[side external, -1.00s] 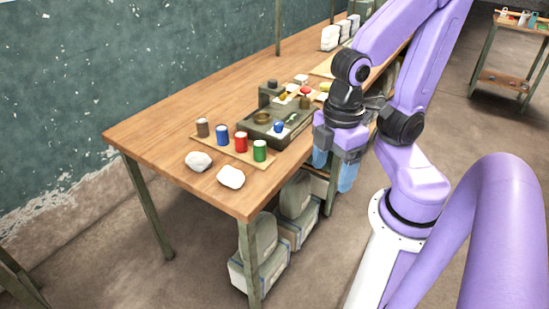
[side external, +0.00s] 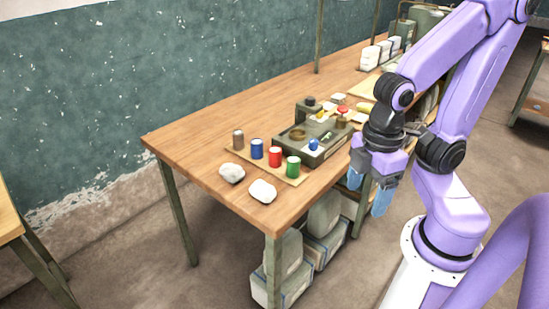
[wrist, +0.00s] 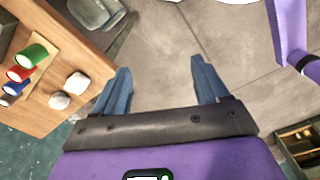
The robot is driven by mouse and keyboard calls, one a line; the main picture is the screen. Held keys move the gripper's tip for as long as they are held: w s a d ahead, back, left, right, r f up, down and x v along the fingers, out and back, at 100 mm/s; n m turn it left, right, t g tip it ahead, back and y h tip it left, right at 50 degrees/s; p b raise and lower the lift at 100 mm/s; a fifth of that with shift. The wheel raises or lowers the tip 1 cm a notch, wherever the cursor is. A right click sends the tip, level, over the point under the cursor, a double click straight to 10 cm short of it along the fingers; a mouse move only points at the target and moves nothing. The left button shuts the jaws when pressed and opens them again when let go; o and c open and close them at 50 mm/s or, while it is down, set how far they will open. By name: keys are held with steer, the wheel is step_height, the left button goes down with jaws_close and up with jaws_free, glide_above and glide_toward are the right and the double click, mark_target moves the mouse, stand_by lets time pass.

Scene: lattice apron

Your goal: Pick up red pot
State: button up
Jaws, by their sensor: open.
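The red pot (side external: 275,157) is a small red cylinder with a pale top. It stands upright on a thin wooden board, between the blue pot (side external: 257,149) and the green pot (side external: 293,167). In the wrist view the red pot (wrist: 19,73) is at the far left. My gripper (side external: 368,194) is open and empty, with blue fingers pointing down beside the table's right edge. In the wrist view the gripper (wrist: 160,88) has only bare floor between its fingers. It is well apart from the red pot.
A grey-brown pot (side external: 238,140) stands left of the blue pot. Two white lumps (side external: 262,191) lie in front of the board. A green tray (side external: 331,151) holding small items sits behind the pots. Packs (side external: 283,272) are under the table. The table's left part is clear.

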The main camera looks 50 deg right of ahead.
stand_by(0.5)
steer(key=w+a+f+n+h, duration=0.15)
steer(key=w+h, duration=0.35)
steer(key=w, duration=0.9)
steer(key=w+a+f+n+h, duration=0.1)
steer(key=w+f+n+h, duration=0.2)
steer(key=w, duration=1.1)
steer(key=h, duration=0.5)
glide_toward(274, 149)
steer(key=shift+n, duration=0.45)
steer(key=x, duration=0.5)
steer(key=shift+s+a+f, duration=0.1)
steer(key=shift+f, duration=0.15)
steer(key=shift+x, duration=2.7)
steer(key=shift+r, duration=0.25)
steer(key=c, duration=1.1)
